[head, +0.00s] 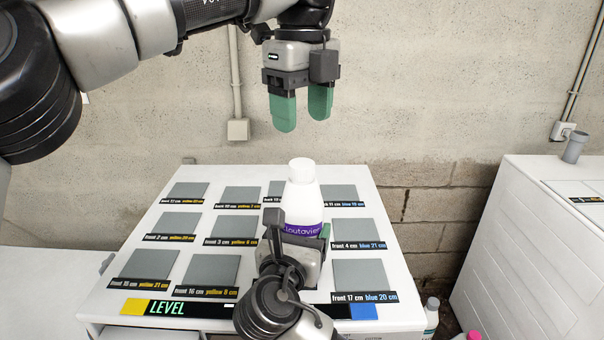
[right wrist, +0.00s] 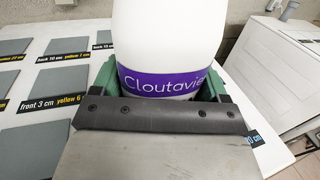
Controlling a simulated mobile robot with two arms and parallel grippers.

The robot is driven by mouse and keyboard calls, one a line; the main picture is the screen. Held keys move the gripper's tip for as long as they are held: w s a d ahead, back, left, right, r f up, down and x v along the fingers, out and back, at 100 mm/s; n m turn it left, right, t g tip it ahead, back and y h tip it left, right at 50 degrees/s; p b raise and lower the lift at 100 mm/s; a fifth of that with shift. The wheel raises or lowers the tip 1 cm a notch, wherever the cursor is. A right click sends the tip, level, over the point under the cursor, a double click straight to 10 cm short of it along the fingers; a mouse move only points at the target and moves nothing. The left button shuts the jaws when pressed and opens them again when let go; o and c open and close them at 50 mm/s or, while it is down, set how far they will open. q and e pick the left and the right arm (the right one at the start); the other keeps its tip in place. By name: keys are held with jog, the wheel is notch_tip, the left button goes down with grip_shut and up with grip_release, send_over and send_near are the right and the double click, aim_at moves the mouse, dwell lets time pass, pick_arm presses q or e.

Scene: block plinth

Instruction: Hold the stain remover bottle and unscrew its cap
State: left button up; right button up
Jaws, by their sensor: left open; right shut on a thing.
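The stain remover bottle (head: 302,192) is white with a purple label and stands upright over the white plinth top. Its white cap (head: 302,170) is on top in the head view. My right gripper (head: 298,238) is shut around the bottle's body at the label. The right wrist view also shows the bottle (right wrist: 172,45) between the green fingers of my right gripper (right wrist: 165,85); its cap is out of that view. My left gripper (head: 302,112) is open and empty, pointing down above the cap and apart from it. The bottle's base is hidden behind my right gripper.
The white plinth (head: 160,232) carries several grey squares with printed labels. A white cabinet (head: 530,255) with a grey cup (head: 575,148) stands at the right. A small white bottle (head: 431,315) and a pink-topped one (head: 473,336) are low at the right. A block wall is behind.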

aim_at(302, 163)
pick_arm(q)
jog(key=m, duration=0.9)
jog(key=shift+s, duration=0.1)
pick_arm(e)
jog(key=shift+r, duration=0.1)
pick_arm(q)
jog(key=m, duration=0.6)
jog(key=shift+d+m, duration=0.1)
jog(key=shift+m, duration=0.2)
jog(key=m, duration=0.3)
jog(key=shift+m, duration=0.4)
jog(key=m, duration=2)
jog(key=shift+m, duration=0.4)
jog(key=shift+f, duration=0.5)
notch_tip(302, 163, down, 7)
